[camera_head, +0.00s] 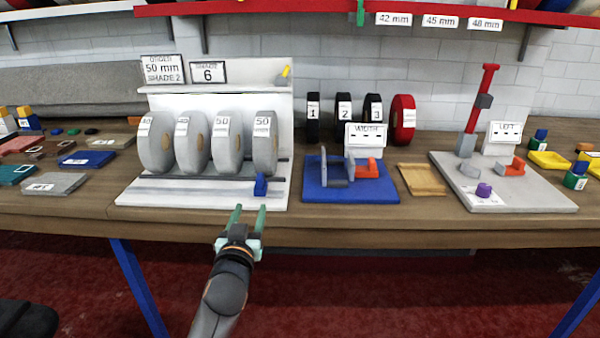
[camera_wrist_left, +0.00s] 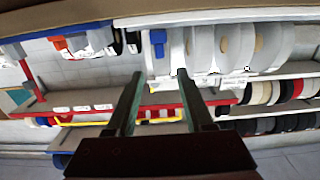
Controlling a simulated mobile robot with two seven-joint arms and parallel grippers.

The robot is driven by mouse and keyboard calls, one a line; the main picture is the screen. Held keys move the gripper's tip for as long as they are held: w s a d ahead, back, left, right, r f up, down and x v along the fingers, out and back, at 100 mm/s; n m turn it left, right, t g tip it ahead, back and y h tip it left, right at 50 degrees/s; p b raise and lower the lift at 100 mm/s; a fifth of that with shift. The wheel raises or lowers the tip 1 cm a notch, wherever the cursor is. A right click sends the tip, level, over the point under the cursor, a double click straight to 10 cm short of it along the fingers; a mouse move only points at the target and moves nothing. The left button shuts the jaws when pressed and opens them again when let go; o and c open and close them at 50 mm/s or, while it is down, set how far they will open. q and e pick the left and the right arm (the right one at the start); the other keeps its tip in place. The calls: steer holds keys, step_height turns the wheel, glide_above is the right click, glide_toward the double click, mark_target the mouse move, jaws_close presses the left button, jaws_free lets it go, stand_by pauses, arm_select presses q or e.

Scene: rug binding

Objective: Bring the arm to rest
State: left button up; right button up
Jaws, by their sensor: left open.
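My left gripper (camera_head: 248,217) is open and empty, with its two green fingers pointing at the front edge of the workbench (camera_head: 330,231). It shows just in front of the white roll stand (camera_head: 150,199), apart from the rolls. The left wrist view looks out past both fingers (camera_wrist_left: 157,85) with nothing between them, toward grey rolls (camera_wrist_left: 235,45) and shelves. My right gripper is not in view.
Grey rolls (camera_head: 228,140) stand in the white stand with a small blue block (camera_head: 260,185). To the right are a blue width fixture (camera_head: 377,190), a wooden block (camera_head: 422,180) and a grey plate (camera_head: 545,203) with a red lever (camera_head: 480,100). Red floor (camera_head: 420,290) is open in front.

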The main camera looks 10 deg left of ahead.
arm_select(q)
steer(key=s+d+f+m+g+h+p, duration=0.35)
steer(key=s+f+p, duration=0.25)
steer(key=s+f, duration=0.55)
steer(key=s+d+f+g+h+p, duration=0.1)
steer(key=s+d+f+g+p, duration=0.1)
steer(key=s+f, duration=0.3)
steer(key=s+d+f+g+h+p, duration=0.1)
steer(key=s+f, duration=0.4)
steer(key=s, duration=0.9)
steer(key=shift+s+d+m+g+h+p, duration=0.15)
steer(key=shift+d+m+g+h+p, duration=0.25)
steer(key=shift+d+g+p, duration=0.65)
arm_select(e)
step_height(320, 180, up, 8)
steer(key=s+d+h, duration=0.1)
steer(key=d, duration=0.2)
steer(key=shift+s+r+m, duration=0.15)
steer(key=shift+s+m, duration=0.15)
